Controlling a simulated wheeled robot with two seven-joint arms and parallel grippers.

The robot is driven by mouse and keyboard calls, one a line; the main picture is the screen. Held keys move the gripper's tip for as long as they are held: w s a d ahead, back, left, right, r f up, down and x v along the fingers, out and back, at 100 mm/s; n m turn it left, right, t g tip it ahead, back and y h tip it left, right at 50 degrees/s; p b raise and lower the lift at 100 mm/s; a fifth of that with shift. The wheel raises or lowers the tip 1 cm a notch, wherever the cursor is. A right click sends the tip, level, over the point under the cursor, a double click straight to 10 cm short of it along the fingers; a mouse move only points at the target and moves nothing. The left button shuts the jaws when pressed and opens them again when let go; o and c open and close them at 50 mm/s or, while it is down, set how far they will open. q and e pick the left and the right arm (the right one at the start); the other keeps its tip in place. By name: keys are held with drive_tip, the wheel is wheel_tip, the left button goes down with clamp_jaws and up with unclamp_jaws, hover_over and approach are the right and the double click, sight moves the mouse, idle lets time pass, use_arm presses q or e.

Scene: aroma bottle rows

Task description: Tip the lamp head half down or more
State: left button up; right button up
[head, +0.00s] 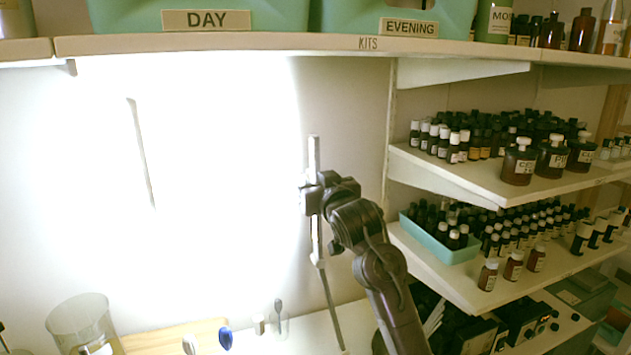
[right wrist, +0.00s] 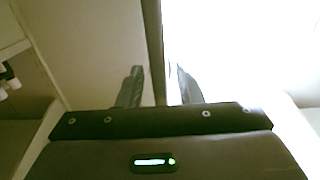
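The lamp head (head: 314,152) shows in the head view as a narrow pale upright bar, seen edge-on at the end of a thin dark slanted stem (head: 330,308). It lights the wall to its left in white glare. My right gripper (head: 311,196) is at the bar's middle, reaching from the lower right. In the right wrist view the two fingers (right wrist: 160,85) stand apart with the lamp head's dark edge and bright face (right wrist: 167,45) between them. Glare hides whether both fingers touch it. My left gripper is not in view.
Above is a shelf (head: 240,43) with green kits. Side shelves (head: 440,178) with several dark bottles stand close on the right. Below left are a clear beaker (head: 82,318), a wooden board (head: 175,336) and small spoon-like tools (head: 226,339).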

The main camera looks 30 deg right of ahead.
clamp_jaws()
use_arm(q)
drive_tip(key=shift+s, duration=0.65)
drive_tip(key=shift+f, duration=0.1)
use_arm(e)
drive_tip(key=shift+a+f, duration=0.1)
